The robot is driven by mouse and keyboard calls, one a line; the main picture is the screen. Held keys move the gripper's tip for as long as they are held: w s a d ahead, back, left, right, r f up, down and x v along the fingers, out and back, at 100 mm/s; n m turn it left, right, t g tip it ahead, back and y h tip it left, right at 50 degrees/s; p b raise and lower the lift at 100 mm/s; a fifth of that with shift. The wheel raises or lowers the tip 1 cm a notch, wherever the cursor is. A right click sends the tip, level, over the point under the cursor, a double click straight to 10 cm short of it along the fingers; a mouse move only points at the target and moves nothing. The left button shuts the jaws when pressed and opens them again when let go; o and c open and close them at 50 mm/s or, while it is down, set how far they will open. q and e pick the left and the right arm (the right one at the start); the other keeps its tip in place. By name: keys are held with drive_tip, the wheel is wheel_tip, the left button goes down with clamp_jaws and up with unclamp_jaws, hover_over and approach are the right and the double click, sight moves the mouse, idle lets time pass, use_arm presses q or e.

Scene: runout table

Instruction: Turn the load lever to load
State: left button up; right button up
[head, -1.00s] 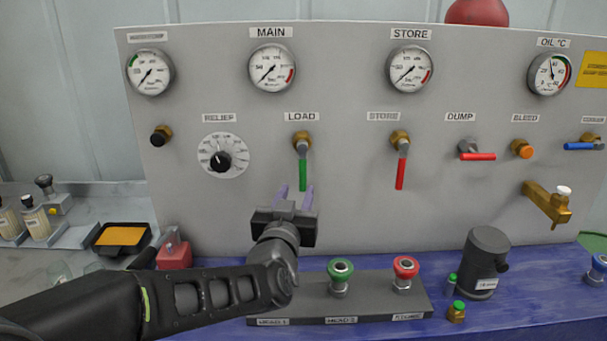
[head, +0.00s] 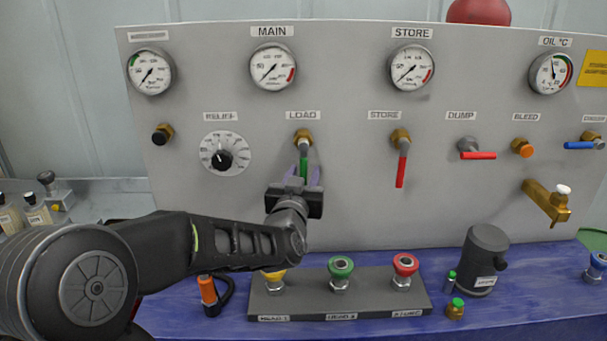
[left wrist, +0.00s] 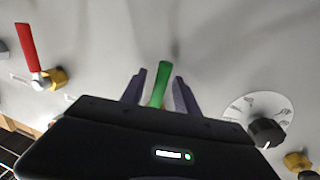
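The load lever (head: 303,160) has a green handle hanging straight down from a brass fitting under the LOAD label (head: 303,115). My left gripper (head: 302,175) is in front of the panel at the lever's lower part. In the left wrist view the green handle (left wrist: 160,84) stands between the two purple-grey fingers (left wrist: 157,90), with a gap visible on both sides. The fingers are open around it. The handle's lower end is hidden by the gripper body. My right gripper is in neither current view.
The relief dial (head: 224,154) is left of the lever and the red store lever (head: 402,165) is right of it. Below, a grey block (head: 312,303) carries yellow, green and red buttons. A dark cylinder (head: 483,262) stands to the right.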

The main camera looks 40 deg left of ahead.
use_arm(q)
clamp_jaws()
idle(1.4)
